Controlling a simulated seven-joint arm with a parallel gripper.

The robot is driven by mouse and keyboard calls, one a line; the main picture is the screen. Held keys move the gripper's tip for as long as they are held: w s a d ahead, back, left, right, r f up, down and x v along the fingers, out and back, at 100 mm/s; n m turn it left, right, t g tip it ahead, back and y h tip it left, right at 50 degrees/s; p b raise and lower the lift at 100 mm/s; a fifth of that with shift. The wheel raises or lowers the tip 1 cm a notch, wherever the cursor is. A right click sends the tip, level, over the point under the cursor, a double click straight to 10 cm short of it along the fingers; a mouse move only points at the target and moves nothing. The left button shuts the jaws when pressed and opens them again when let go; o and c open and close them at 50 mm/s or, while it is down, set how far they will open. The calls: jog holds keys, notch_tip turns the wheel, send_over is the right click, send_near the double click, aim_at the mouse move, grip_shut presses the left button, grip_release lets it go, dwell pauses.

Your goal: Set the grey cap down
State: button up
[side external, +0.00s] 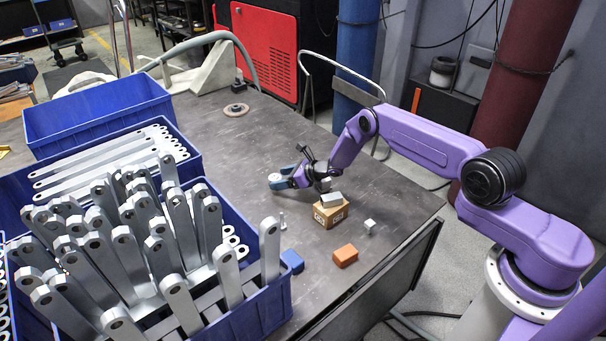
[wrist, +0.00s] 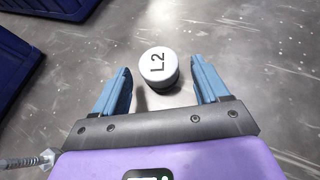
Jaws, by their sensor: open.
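The grey cap is a short, pale round piece marked "L2" (wrist: 158,66). In the wrist view it stands upright on the dark tabletop, between and slightly beyond my fingertips. In the side view the pale cap (side external: 275,178) shows small at my fingers, partly hidden by them. My gripper (wrist: 161,75) has two blue fingers, spread open, with visible gaps to the cap on both sides. In the side view my gripper (side external: 281,179) is low over the table. I cannot tell the exact height of the fingertips.
A cardboard box (side external: 331,215) with a grey block (side external: 322,201) on it stands close to my gripper. A white cube (side external: 370,226), orange block (side external: 345,255), blue block (side external: 292,261) and small bolt (side external: 283,221) lie nearby.

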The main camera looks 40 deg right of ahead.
jog(key=v, duration=1)
jog(key=shift+s+d+r, duration=0.15)
jog(key=shift+s+r, duration=0.05)
jog(key=shift+s, duration=0.1)
